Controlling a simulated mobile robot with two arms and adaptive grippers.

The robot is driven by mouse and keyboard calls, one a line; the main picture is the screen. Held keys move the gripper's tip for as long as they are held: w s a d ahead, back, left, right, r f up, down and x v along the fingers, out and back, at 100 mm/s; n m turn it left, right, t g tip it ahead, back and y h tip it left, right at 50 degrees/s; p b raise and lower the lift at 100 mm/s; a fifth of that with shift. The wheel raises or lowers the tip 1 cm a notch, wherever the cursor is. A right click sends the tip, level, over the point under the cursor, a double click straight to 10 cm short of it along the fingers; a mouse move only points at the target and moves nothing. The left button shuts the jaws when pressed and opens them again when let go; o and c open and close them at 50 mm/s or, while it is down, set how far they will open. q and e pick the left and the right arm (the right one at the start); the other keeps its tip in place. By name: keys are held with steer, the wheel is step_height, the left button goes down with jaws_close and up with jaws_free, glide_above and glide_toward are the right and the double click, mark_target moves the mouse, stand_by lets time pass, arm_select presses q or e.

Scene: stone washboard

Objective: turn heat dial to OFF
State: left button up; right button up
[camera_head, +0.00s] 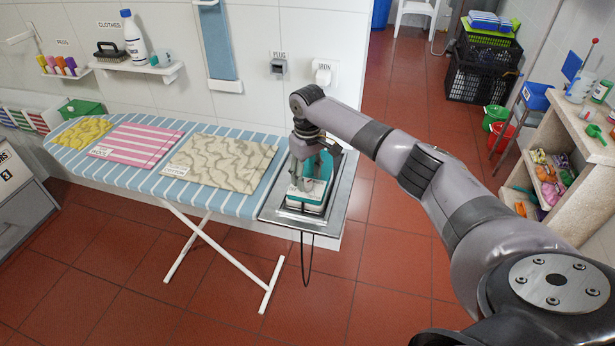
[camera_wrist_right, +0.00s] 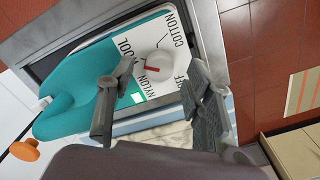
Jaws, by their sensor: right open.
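The teal and white iron (camera_head: 313,196) rests on the metal plate (camera_head: 338,205) at the right end of the ironing board. In the right wrist view, the iron (camera_wrist_right: 70,92) carries a round white heat dial (camera_wrist_right: 152,62) with a red mark. Labels around it read COTTON, WOOL, NYLON and OFF, partly covered by my fingers. The red mark lies on the dial's side toward NYLON; its exact setting is hard to tell. My right gripper (camera_wrist_right: 161,66) is open, its fingers appearing on either side of the dial. In the head view, my right gripper (camera_head: 306,168) is over the iron. My left gripper is out of view.
The striped ironing board (camera_head: 235,203) holds several folded cloths. A cord (camera_head: 306,262) hangs below the plate. A shelf unit (camera_head: 562,128) stands at right. An orange knob (camera_wrist_right: 25,150) shows in the wrist view.

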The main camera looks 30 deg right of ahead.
steer(key=shift+f, duration=0.95)
jaws_close()
